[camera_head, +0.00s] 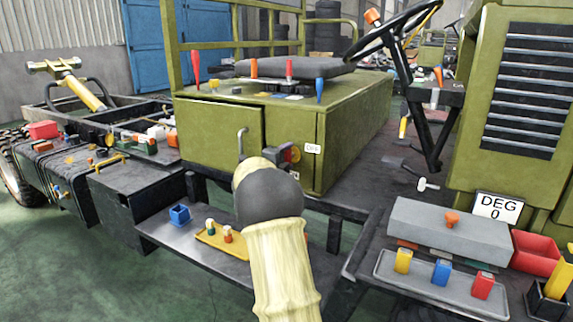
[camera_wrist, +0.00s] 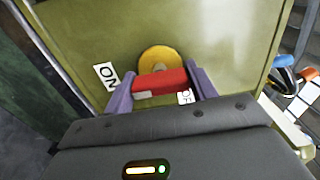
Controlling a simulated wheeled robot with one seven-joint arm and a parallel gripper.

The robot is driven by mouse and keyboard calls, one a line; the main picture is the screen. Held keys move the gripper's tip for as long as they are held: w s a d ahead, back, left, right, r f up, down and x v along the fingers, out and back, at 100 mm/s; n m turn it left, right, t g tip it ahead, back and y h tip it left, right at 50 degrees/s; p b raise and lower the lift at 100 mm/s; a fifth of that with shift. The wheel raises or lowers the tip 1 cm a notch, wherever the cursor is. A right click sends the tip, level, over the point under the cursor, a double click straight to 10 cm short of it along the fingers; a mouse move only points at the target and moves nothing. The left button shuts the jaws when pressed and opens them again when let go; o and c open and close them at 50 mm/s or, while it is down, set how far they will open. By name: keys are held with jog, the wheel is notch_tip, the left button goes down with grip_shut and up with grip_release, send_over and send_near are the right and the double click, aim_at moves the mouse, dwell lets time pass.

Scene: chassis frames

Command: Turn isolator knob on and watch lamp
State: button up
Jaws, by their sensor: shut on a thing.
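The isolator knob has a red bar handle (camera_wrist: 168,80) in front of a yellow round plate (camera_wrist: 160,58), on the olive green panel (camera_wrist: 90,40). My gripper (camera_wrist: 158,86) is shut on the red handle, with a purple finger at each end of it. A white ON label (camera_wrist: 106,75) is left of the knob and a white OFF label (camera_wrist: 185,96) is at its right, partly covered by a finger. In the head view my arm hides part of the knob; the yellow plate (camera_head: 295,153) shows beside my gripper (camera_head: 283,158). I cannot pick out the lamp.
A low dark shelf (camera_head: 160,232) below the panel carries a blue block (camera_head: 180,215) and a yellow tray (camera_head: 208,237). At the right are a grey box (camera_head: 450,228), a DEG 0 sign (camera_head: 498,208) and a red bin (camera_head: 536,252). A steering wheel (camera_head: 393,30) stands behind.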

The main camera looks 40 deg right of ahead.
jog(key=shift+f, duration=0.15)
jog(key=o, duration=1)
jog(key=p+v, duration=0.2)
jog(key=v, duration=1.5)
jog(key=shift+s+a, duration=0.15)
jog(key=shift+a, duration=0.05)
